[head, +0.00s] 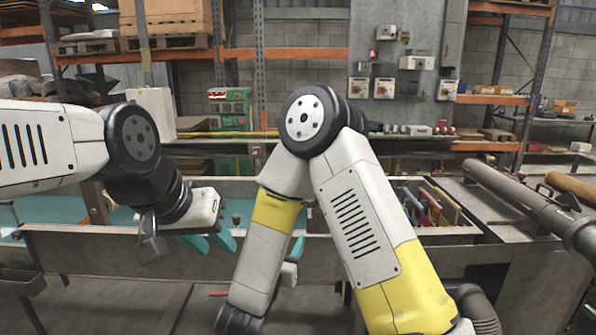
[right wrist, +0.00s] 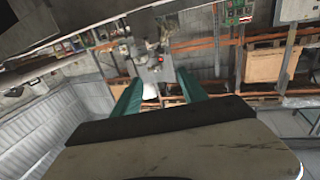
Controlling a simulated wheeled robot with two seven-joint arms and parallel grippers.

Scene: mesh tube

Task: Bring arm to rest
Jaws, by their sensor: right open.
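My left gripper (head: 210,241) hangs at the left in the head view, in front of the long metal trough. Its teal fingers stand apart with nothing seen between them. My right arm is folded in the middle of the head view, its elbow up high. The right gripper is mostly hidden behind my forearm there, with only a bit of teal showing. In the right wrist view my right gripper (right wrist: 160,92) has its two teal fingers wide apart and empty. That view is steeply tilted, with shelving and wall boxes beyond the fingers.
The metal trough (head: 130,240) runs across in front of me. A thick pipe (head: 530,205) lies on the bench at the right. Several coloured-handled tools (head: 432,200) stand near the trough's right part. Shelving with cardboard boxes (head: 172,15) rises behind.

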